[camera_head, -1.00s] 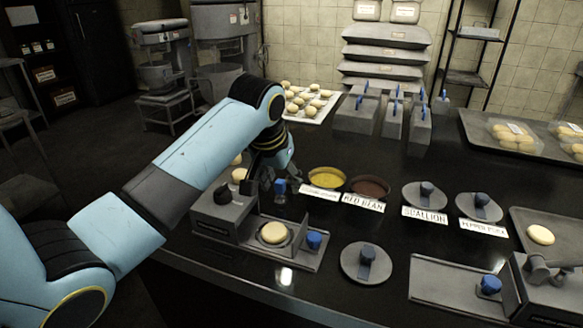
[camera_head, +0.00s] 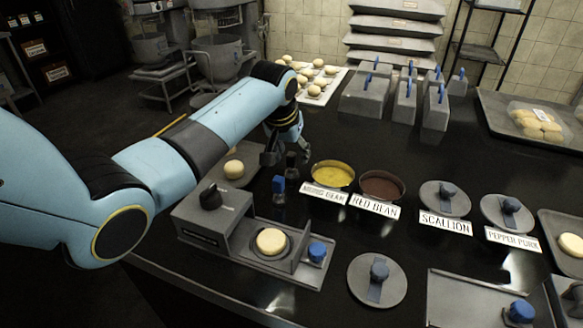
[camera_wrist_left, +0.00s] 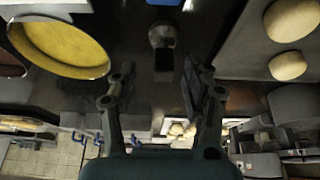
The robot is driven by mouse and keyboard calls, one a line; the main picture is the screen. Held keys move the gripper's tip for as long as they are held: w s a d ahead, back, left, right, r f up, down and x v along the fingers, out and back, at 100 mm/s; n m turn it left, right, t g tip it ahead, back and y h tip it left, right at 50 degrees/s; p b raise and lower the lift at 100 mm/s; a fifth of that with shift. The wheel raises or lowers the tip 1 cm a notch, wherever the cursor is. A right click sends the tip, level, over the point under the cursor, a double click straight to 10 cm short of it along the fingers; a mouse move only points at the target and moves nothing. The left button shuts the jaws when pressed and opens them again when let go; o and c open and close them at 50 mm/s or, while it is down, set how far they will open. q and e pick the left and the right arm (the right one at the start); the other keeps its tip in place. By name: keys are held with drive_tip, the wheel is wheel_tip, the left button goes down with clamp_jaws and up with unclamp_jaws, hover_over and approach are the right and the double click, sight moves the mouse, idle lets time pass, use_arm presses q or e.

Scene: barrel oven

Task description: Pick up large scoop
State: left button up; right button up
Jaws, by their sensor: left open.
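My left gripper (camera_head: 287,152) is open and points down over the counter, left of the mung bean bowl. A small upright tool with a blue top (camera_head: 278,187) stands just in front of it. A dark upright piece (camera_head: 291,162) shows close to the fingers. I cannot tell which one is the large scoop. In the left wrist view, a dark upright object with a rounded end (camera_wrist_left: 163,38) lies ahead of the open fingers (camera_wrist_left: 158,82), roughly in line with the gap. Nothing is held. My right gripper is not in view.
The mung bean bowl (camera_head: 333,174) and red bean bowl (camera_head: 381,187) stand to the right, with name cards in front. A grey press (camera_head: 215,215) with a dough disc (camera_head: 271,241) stands nearer. A dough tray (camera_head: 318,92) and lidded containers (camera_head: 365,94) are behind.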

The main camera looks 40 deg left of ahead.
sight(290, 156)
use_arm(q)
drive_tip(key=x, duration=0.3)
drive_tip(key=shift+a+f, duration=0.25)
drive_tip(key=shift+f, duration=0.1)
drive_tip(key=shift+w+f, duration=0.1)
drive_tip(key=shift+f, duration=0.05)
drive_tip(key=shift+c, duration=0.8)
drive_tip(key=c, duration=0.7)
clamp_jaws()
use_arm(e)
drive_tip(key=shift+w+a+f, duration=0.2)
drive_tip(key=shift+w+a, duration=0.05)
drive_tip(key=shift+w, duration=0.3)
